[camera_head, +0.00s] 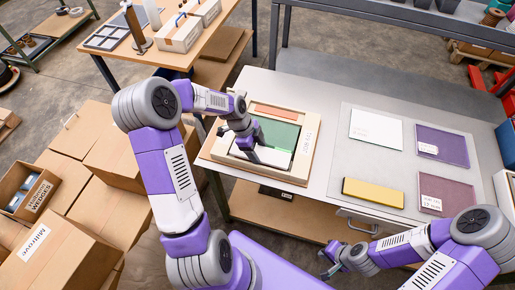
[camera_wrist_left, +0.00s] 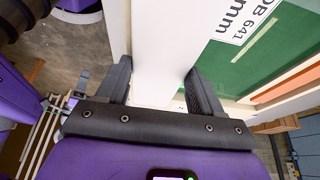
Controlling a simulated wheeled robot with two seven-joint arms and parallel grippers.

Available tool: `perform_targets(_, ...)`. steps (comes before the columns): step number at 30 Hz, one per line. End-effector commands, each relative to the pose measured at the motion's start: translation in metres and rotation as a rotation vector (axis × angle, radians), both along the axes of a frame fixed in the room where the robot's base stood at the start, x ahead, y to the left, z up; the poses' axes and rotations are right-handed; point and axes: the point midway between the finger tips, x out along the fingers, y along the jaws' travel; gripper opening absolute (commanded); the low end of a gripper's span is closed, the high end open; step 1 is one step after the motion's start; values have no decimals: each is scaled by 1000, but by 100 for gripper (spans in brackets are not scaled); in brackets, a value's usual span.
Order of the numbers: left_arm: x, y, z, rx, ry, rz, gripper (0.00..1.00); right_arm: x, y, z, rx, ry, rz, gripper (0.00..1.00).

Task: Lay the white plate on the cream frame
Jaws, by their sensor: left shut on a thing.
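The cream frame (camera_head: 303,160) lies on the left part of the grey table, with a green panel (camera_head: 280,133) and an orange-red strip (camera_head: 275,112) inside it. My left gripper (camera_head: 255,145) is over the frame, shut on a white plate (camera_head: 268,156) at the frame's near side. In the left wrist view the white plate (camera_wrist_left: 158,50) runs between the two fingers (camera_wrist_left: 160,85), beside the green panel (camera_wrist_left: 245,70). Whether the plate touches the frame is unclear. Another white plate (camera_head: 375,128) lies flat on the grey mat. My right gripper (camera_head: 330,265) looks open and empty in front of the table.
The mat (camera_head: 400,178) also carries a purple plate (camera_head: 443,146), a yellow block (camera_head: 373,194) and a maroon plate (camera_head: 447,193). Cardboard boxes (camera_head: 75,230) stand at left on the floor. A wooden bench (camera_head: 190,50) stands behind at the left.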

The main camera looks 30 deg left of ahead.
Motion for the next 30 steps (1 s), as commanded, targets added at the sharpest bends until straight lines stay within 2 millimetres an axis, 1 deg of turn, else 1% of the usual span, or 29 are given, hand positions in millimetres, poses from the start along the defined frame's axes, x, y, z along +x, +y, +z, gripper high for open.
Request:
perform_targets(10, 0, 0, 0, 0, -1, 0, 31, 0, 0, 0, 0, 0, 0, 0)
perform_targets(21, 0, 0, -8, 0, 0, 0, 31, 0, 0, -7, 0, 0, 0, 0)
perform_targets(24, 0, 0, -7, 0, 0, 0, 31, 0, 0, -5, 0, 0, 0, 0)
perform_targets(25, 0, 0, -7, 0, 0, 0, 71, 0, 0, -5, 0, 0, 0, 0)
perform_targets(30, 0, 0, -7, 0, 0, 0, 96, 0, 0, -5, 0, 0, 0, 0)
